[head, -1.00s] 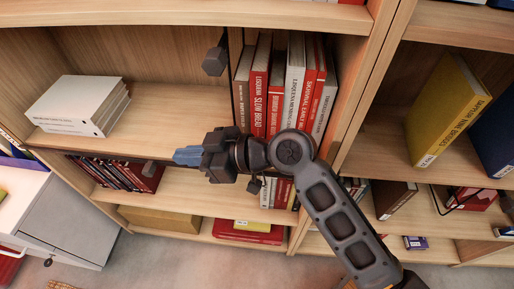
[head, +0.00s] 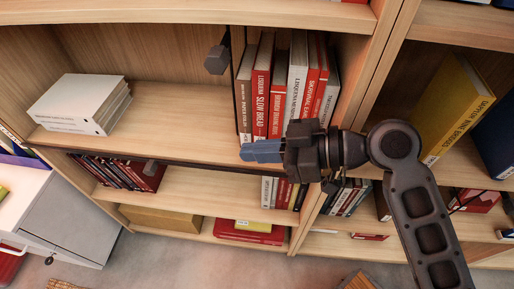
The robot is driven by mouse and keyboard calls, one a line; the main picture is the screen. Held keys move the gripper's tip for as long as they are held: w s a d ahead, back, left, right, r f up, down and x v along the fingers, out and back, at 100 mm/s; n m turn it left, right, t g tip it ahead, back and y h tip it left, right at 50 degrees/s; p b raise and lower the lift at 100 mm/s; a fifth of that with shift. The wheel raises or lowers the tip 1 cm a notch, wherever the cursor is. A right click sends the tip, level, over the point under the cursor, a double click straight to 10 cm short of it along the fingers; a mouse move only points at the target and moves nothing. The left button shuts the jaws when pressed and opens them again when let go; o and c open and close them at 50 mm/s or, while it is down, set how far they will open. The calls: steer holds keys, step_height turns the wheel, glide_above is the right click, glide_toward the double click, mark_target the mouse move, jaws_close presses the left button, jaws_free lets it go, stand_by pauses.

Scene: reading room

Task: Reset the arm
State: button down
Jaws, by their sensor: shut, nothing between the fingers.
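My gripper (head: 262,152) is in front of the bookcase in the head view, its blue fingers pointing left and together, with nothing between them. My arm reaches up to it from the lower right. The fingertips are in front of the lower part of a row of upright red, white and grey books (head: 262,85); I cannot tell whether they touch. The gripper body hides the lower ends of some of these books.
A stack of white books (head: 80,103) lies on the shelf (head: 175,100) at left. A yellow book (head: 452,105) leans in the right bay. Lower shelves hold dark red books (head: 120,172). A grey cabinet (head: 70,220) stands at lower left. The middle of the upper shelf is clear.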

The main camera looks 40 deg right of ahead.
stand_by(0.4)
steer(key=s+d+f+m+t+h+p, duration=0.1)
steer(key=s+d+f+m+h+p, duration=0.1)
steer(key=s+f+m+h, duration=0.3)
steer(key=s+d+f+m+h+p, duration=0.1)
steer(key=s+d+m+h, duration=0.15)
steer(key=s, duration=0.35)
steer(key=s+a+r+t+h+p, duration=0.2)
steer(key=s+r+t+p, duration=0.1)
steer(key=s+r, duration=0.7)
steer(key=s+m, duration=0.1)
steer(key=s, duration=0.3)
steer(key=shift+a+r, duration=0.15)
steer(key=shift+a, duration=0.05)
